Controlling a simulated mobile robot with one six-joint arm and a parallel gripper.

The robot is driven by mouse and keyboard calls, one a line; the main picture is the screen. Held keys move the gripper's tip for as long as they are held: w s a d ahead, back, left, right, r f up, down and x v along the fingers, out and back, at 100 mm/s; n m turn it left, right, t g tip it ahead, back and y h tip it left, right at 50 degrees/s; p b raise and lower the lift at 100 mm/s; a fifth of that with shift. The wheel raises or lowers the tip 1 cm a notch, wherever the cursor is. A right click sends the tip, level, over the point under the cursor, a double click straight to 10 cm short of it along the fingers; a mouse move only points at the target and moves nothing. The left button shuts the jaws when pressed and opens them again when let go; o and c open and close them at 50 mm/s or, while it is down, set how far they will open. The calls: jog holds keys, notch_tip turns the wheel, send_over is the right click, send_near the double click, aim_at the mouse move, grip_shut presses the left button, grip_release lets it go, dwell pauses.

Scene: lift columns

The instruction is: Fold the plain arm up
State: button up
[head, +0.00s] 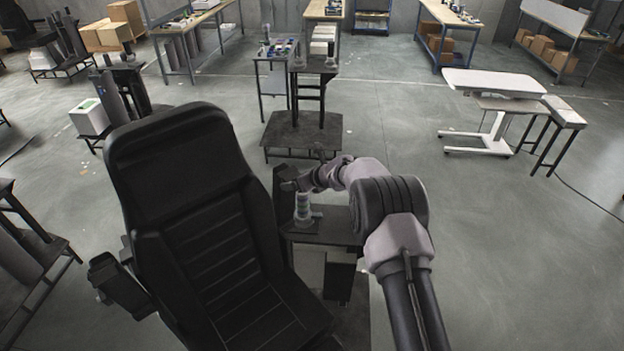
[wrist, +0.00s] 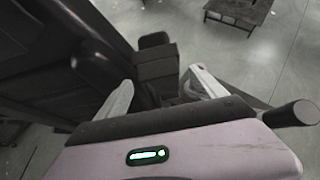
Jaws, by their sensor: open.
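A black high-backed chair (head: 200,200) fills the left-middle of the head view, and part of it (wrist: 92,72) shows at left in the wrist view. Its left-hand arm (head: 120,287) sticks out low beside the seat. My gripper (head: 290,184) is at the right side of the chair's back. In the wrist view my gripper (wrist: 160,92) is open, with its pale fingers apart. A dark blocky part (wrist: 155,66) shows between and beyond the fingers; I cannot tell whether it is the chair's other arm or whether they touch it.
A low dark stand (head: 300,133) is behind. A white overbed-type table (head: 495,83) is at right. Workbenches line the back.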

jog(key=b+v, duration=0.3)
jog(key=v, duration=1.1)
jog(key=shift+s+r, duration=0.25)
jog(key=shift+s, duration=0.1)
